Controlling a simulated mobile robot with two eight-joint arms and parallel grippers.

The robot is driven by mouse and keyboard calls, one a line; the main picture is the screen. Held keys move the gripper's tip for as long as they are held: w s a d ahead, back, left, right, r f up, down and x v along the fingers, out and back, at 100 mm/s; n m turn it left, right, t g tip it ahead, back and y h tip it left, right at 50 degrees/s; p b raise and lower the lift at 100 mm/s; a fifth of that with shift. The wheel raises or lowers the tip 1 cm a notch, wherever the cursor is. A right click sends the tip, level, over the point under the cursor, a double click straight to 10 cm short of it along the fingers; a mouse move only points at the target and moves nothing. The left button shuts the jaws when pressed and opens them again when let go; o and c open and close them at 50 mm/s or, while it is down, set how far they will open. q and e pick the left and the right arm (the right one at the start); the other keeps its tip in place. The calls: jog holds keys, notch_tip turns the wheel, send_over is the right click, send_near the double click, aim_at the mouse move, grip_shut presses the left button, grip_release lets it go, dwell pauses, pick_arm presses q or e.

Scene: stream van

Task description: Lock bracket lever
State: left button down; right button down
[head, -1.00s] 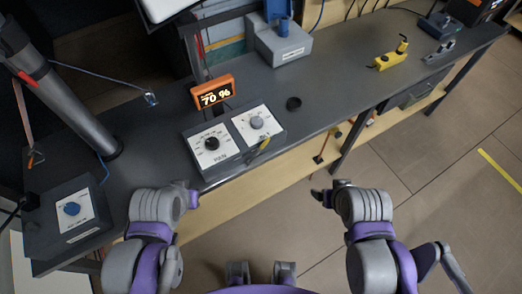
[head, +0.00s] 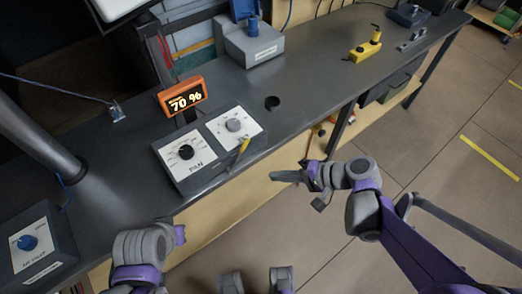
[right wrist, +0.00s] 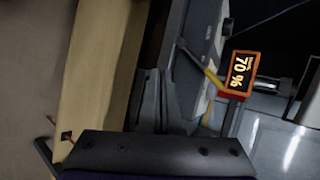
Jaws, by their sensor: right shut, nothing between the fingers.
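A short yellow lever (head: 241,147) sticks up at the front right edge of the grey two-dial control box (head: 205,178). In the right wrist view the yellow lever (right wrist: 203,70) is right of the fingers, beside the box's side. My right gripper (head: 277,176) is in front of the bench, below and right of the lever and apart from it. Its fingers point left. In the right wrist view my right gripper (right wrist: 150,85) is shut with nothing held. Only part of my left arm shows at the lower left; its fingers are not visible.
A grey box with a blue dial (head: 34,247) is at the left.

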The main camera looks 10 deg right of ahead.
aim_at(238, 155)
jog(key=w+d+m+t+y+b, duration=0.3)
jog(key=w+d+t+y+b, duration=0.1)
jog(key=d+y, duration=0.4)
jog(key=shift+w+f+t+b, duration=0.4)
jog(key=shift+t+b, duration=0.1)
jog(key=shift+b, duration=0.35)
jog(key=shift+s+a+r+p+x, duration=0.15)
jog(key=shift+s+x, duration=0.25)
jog(key=shift+x, duration=1.75)
jog(key=shift+s+a+r+p+x, duration=0.15)
jog(key=shift+s+x, duration=0.25)
jog(key=shift+x, duration=1.7)
jog(key=shift+s+a+r+p+x, duration=0.15)
jog(key=shift+s+x, duration=0.25)
jog(key=shift+x, duration=1.75)
jog(key=shift+a+r, duration=0.1)
jog(key=shift+r, duration=0.1)
